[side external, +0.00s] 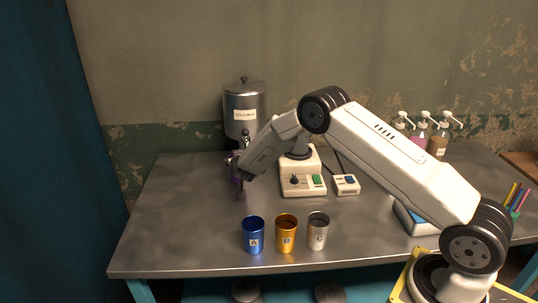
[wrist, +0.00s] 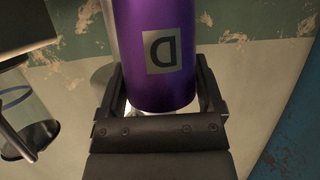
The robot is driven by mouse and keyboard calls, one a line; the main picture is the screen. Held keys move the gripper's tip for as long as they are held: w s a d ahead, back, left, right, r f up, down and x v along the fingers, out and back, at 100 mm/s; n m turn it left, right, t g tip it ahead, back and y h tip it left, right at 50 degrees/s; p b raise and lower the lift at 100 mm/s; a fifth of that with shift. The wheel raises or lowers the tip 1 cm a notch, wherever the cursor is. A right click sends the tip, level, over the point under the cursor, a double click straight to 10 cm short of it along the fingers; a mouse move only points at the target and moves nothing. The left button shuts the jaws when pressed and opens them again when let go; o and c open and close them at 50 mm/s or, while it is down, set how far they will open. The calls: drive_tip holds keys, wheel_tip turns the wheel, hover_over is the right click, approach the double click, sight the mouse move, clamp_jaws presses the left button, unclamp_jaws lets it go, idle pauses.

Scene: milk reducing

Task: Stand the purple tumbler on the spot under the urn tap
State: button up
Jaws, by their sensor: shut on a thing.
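The purple tumbler (wrist: 155,85) carries a label with a letter D, which appears upside down in the wrist view. My gripper (wrist: 158,92) is shut on it, one finger on each side. In the side view only a small purple part (side external: 239,184) shows beside my gripper (side external: 238,168), near the front of the urn. The metal urn (side external: 244,126), labelled COLD MILK, stands at the back of the table, with its tap (side external: 245,139) low on its front. My arm and gripper hide the area below the tap, so I cannot see the spot or the tumbler's base.
A blue cup (side external: 253,238), an orange cup (side external: 286,236) and a grey cup (side external: 318,234) stand at the front. A white machine (side external: 302,183) and a small switch box (side external: 346,185) stand right of the urn. Pump bottles (side external: 437,146) are behind. The table's left is clear.

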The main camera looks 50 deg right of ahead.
drive_tip(key=shift+s+d+f, duration=0.25)
drive_tip(key=shift+s+d, duration=0.9)
drive_tip(key=shift+d, duration=0.1)
drive_tip(key=shift+f, duration=0.5)
drive_tip(key=o, duration=1)
drive_tip(key=shift+f, duration=0.15)
drive_tip(key=shift+a+r, duration=0.1)
drive_tip(key=shift+r, duration=0.15)
drive_tip(key=shift+v, duration=5.95)
